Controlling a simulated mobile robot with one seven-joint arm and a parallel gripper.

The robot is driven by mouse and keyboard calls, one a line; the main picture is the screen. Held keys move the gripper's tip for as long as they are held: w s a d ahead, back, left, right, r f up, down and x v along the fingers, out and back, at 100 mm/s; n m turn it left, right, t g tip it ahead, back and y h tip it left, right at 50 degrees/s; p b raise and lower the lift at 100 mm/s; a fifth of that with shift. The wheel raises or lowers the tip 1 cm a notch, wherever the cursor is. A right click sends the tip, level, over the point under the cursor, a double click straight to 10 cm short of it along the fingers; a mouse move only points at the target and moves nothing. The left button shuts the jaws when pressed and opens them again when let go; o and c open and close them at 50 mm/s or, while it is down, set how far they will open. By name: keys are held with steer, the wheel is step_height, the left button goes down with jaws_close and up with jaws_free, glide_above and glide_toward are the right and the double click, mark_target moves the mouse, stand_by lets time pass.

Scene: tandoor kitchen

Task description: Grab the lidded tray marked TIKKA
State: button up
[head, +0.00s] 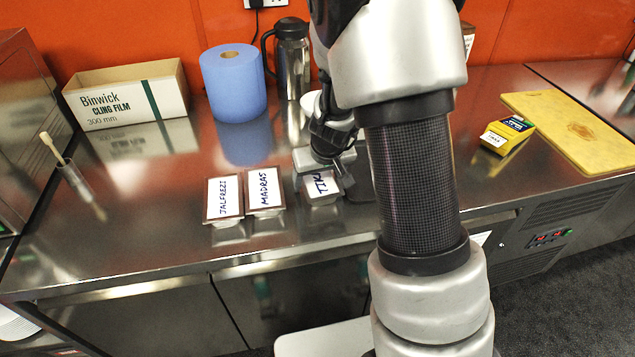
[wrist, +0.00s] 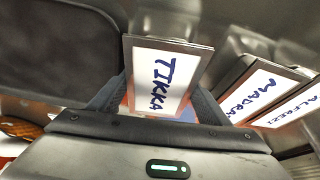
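The lidded tray marked TIKKA (head: 322,184) stands on the steel counter, at the right end of a row of three. Its white label with blue letters fills the middle of the wrist view (wrist: 160,80). My gripper (wrist: 162,88) is down at this tray, with one finger along each side of it. No clear gap shows between the fingers and the tray, and I cannot tell whether they press on it. In the head view my arm hides part of the gripper. The tray seems to rest on the counter.
The trays marked MADRAS (head: 264,188) and JALFREZI (head: 224,197) stand close on the left. A small yellow box (head: 507,135) and yellow board (head: 575,130) lie right.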

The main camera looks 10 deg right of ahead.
steer(key=c, duration=0.5)
steer(key=shift+o, duration=0.2)
steer(key=shift+r, duration=0.1)
